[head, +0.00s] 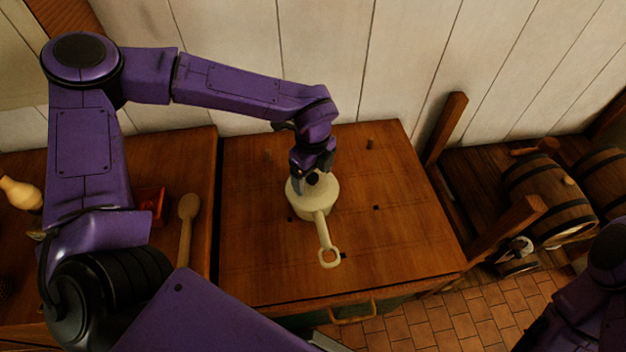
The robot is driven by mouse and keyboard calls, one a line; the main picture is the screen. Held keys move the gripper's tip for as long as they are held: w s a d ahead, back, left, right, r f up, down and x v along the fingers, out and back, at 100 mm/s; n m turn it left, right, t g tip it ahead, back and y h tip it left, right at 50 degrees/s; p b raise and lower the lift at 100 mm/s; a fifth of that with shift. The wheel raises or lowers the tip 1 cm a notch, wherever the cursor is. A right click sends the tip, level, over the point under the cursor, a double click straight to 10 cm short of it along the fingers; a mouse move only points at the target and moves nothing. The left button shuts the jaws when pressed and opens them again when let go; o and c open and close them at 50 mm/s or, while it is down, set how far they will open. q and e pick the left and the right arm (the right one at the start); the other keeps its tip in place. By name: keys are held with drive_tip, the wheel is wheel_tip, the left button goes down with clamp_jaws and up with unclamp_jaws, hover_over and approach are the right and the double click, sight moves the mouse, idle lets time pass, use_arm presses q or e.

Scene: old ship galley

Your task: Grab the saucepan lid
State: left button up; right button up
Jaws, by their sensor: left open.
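A cream saucepan (311,211) stands on the wooden counter, its long handle with a ring end pointing toward the front. Its cream lid (326,192) sits on top, with a dark knob (312,178) at its middle. My left gripper (311,172) is over the lid from behind, with its fingers open at the knob. I cannot tell whether the fingers touch the knob, and the gripper hides the back of the lid. Part of my right arm shows at the lower right edge, but its gripper is out of view.
The counter (400,220) around the saucepan is mostly clear, with small pegs. A wooden spoon (187,225) and a red box (152,203) lie to the left. A white plank wall (420,50) stands close behind.

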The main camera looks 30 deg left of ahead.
use_arm(q)
drive_tip(key=shift+w+f, duration=0.2)
drive_tip(key=shift+f, duration=0.2)
drive_tip(key=shift+s+r, duration=0.2)
drive_tip(key=shift+s, duration=0.3)
drive_tip(key=c, duration=1.5)
drive_tip(key=shift+c, duration=0.5)
